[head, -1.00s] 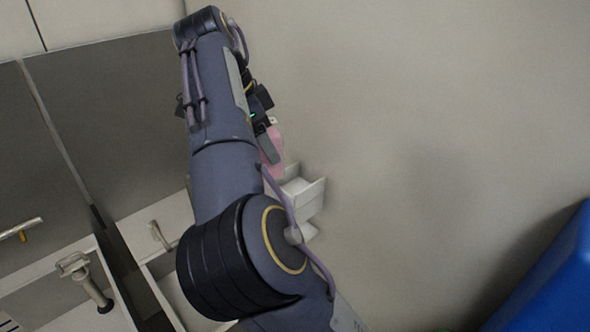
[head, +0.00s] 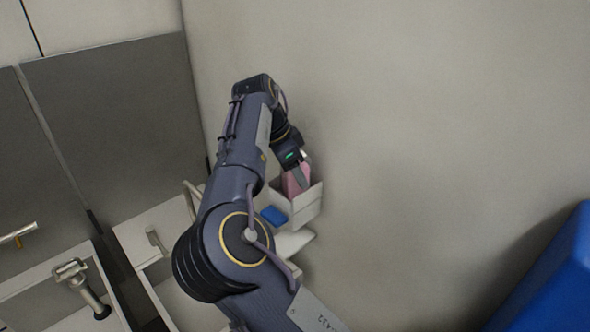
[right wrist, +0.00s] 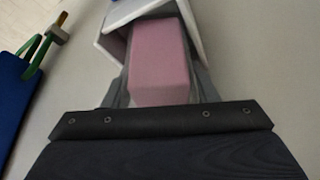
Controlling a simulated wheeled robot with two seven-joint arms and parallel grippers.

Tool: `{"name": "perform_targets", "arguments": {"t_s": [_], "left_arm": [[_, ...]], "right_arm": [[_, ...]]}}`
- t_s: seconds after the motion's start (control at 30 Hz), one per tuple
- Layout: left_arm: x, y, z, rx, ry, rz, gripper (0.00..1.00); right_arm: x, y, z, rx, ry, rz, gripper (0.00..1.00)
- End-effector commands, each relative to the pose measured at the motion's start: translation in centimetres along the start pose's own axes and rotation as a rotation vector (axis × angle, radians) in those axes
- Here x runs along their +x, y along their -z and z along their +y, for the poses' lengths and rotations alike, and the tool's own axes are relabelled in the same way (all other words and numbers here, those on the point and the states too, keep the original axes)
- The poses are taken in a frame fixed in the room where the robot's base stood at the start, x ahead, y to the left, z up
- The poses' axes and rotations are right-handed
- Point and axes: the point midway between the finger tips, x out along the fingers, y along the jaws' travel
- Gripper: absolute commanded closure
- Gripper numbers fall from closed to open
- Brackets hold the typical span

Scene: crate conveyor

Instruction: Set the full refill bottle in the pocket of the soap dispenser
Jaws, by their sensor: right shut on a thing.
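A pink refill bottle (head: 293,183) is held by my right gripper (head: 300,174), whose fingers are shut on it. In the right wrist view the bottle (right wrist: 160,60) is between the two fingers (right wrist: 160,85), its far end at the opening of a white box. This white soap dispenser (head: 307,208) is on the wall, with an open top pocket and a blue part (head: 272,215) at its left. The bottle's lower end is hidden behind the pocket's wall, so I cannot tell how deep it is. My left gripper is not in view.
White sinks with metal taps (head: 72,270) stand at the lower left, under grey panels (head: 120,110). A large blue object (head: 560,275) is at the right edge. The wall to the right of the dispenser is bare.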

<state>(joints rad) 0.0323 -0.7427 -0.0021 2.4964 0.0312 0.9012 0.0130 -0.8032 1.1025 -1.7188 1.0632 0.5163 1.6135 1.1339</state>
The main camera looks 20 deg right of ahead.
Motion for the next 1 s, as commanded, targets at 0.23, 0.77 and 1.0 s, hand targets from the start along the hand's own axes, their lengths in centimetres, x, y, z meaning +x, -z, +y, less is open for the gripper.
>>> {"name": "perform_targets", "arguments": {"t_s": [0.23,0.77,1.0], "left_arm": [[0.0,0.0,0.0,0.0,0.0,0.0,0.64],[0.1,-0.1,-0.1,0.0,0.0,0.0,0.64],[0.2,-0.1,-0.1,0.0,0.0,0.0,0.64]], "right_arm": [[0.0,0.0,0.0,0.0,0.002,0.001,0.79],[-1.1,0.0,-0.1,-0.002,0.003,-0.001,0.38],[-6.3,0.2,-0.1,-0.001,0.006,0.0,0.38]]}}
